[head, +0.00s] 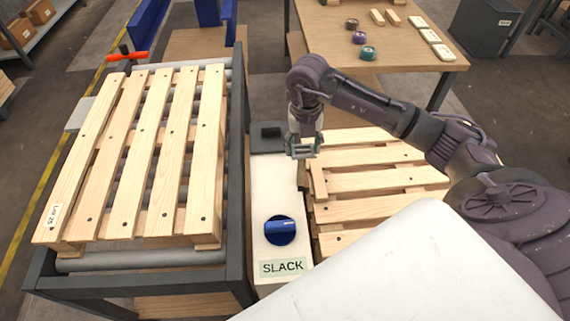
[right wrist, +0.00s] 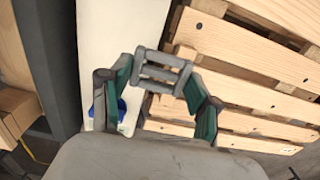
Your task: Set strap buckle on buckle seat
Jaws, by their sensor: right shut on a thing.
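My right gripper (head: 303,148) is shut on the strap buckle, a grey metal frame with crossbars. In the right wrist view the buckle (right wrist: 162,72) sits between the two fingertips, with the white cabinet and pallet slats behind it. In the head view the gripper and buckle are in front of the right pallet's left edge, beside the white cabinet's far end. A dark block (head: 266,135) on the cabinet's far end looks like the buckle seat; nothing is seen on it. My left gripper is not in view.
The white cabinet (head: 274,190) carries a blue knob (head: 280,230) and a SLACK label. A wooden pallet (head: 150,150) lies on a dark-framed roller conveyor at left. Another pallet (head: 380,182) lies at right. A table (head: 400,45) behind holds tape rolls and small blocks.

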